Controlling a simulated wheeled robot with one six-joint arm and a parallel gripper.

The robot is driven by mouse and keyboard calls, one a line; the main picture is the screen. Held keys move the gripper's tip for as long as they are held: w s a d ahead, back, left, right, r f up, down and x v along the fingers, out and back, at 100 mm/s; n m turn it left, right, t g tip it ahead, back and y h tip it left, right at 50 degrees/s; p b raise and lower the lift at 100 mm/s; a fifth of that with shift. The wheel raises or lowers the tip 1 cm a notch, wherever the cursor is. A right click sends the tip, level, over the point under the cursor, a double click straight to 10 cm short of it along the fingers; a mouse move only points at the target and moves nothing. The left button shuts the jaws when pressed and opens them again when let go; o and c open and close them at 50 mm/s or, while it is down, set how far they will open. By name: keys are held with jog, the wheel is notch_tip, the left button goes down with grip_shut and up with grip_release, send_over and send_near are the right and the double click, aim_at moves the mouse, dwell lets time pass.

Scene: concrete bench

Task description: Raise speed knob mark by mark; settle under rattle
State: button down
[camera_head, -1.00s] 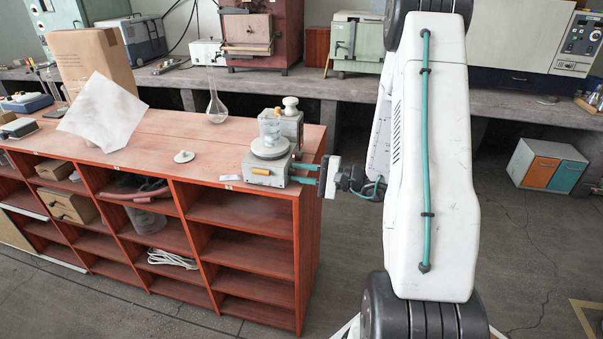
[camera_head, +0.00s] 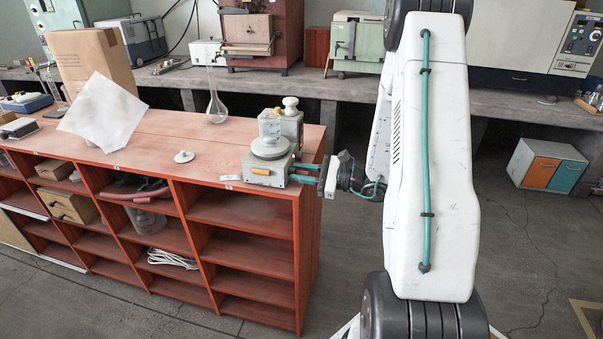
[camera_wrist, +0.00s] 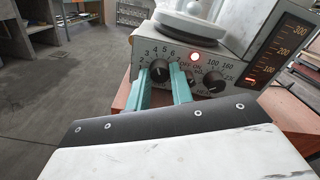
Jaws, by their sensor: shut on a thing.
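The stirrer hotplate (camera_head: 263,177) is a grey box with a round top plate, at the right end of the red bench-top. A glass vessel (camera_head: 270,131) stands on its plate. In the wrist view its front panel carries a black speed knob (camera_wrist: 159,70) ringed by numbers running from about 2 to 7. My gripper (camera_wrist: 161,76) has its teal fingers on either side of this knob, shut on it. My gripper (camera_head: 303,174) reaches the panel from the right in the head view. The knob's pointer is too small to read surely.
A second black knob (camera_wrist: 214,82) sits close right of my fingers. A scale marked 100 to 300 (camera_wrist: 268,62) shows red near its bottom. A small white lid (camera_head: 184,157) and a round flask (camera_head: 216,105) stand on the shelf top (camera_head: 215,145).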

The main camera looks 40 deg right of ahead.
jog(key=shift+m, duration=0.3)
jog(key=c, duration=1.2)
grip_release()
jog(key=shift+c, duration=0.2)
jog(key=v, duration=0.8)
jog(key=shift+w, duration=0.1)
